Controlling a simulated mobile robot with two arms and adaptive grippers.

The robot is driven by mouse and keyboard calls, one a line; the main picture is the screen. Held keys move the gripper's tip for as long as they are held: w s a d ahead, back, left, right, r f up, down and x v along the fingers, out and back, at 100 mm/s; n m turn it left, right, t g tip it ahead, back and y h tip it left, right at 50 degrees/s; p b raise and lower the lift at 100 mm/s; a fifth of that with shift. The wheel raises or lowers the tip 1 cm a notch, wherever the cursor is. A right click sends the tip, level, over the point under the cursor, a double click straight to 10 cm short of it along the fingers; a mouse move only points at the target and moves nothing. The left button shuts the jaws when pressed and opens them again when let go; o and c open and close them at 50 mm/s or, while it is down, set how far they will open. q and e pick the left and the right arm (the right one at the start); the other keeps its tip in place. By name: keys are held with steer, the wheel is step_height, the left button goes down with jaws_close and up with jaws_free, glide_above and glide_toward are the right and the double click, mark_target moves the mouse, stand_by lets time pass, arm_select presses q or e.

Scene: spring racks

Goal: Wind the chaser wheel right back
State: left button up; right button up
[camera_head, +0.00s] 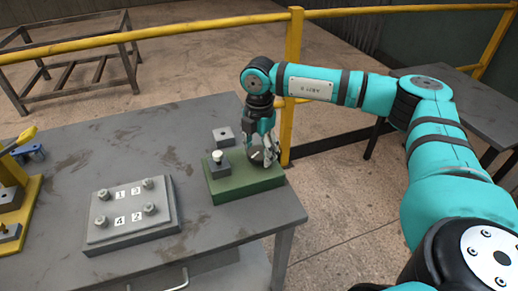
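A green base (236,188) stands near the right edge of the grey table. It bears a small grey block with a white knob (217,155) on its left. A dark rounded part, perhaps the chaser wheel (257,158), sits on its right, mostly covered by my gripper. My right gripper (267,160) points down over this part, with its fingers at or around it. Whether the fingers grip the wheel cannot be made out. My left gripper is not in view.
A grey plate (131,228) with numbered labels and several knobs lies on the table (155,140) left of the base. A small grey block (223,136) stands behind the base. Yellow fixtures (20,205) are at the left edge. A yellow railing (292,75) stands behind my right arm.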

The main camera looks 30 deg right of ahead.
steer(key=c, duration=0.4)
steer(key=shift+n, duration=0.4)
steer(key=n+b, duration=0.1)
steer(key=n, duration=0.3)
steer(key=shift+n, duration=0.3)
steer(key=n+b, duration=0.1)
steer(key=n, duration=0.5)
steer(key=n+b, duration=0.1)
steer(key=n, duration=0.5)
steer(key=shift+n+b, duration=0.3)
steer(key=n, duration=0.5)
steer(key=shift+w+r+n+b, duration=0.1)
steer(key=shift+n+b, duration=0.2)
steer(key=shift+b, duration=0.05)
steer(key=shift+n, duration=0.3)
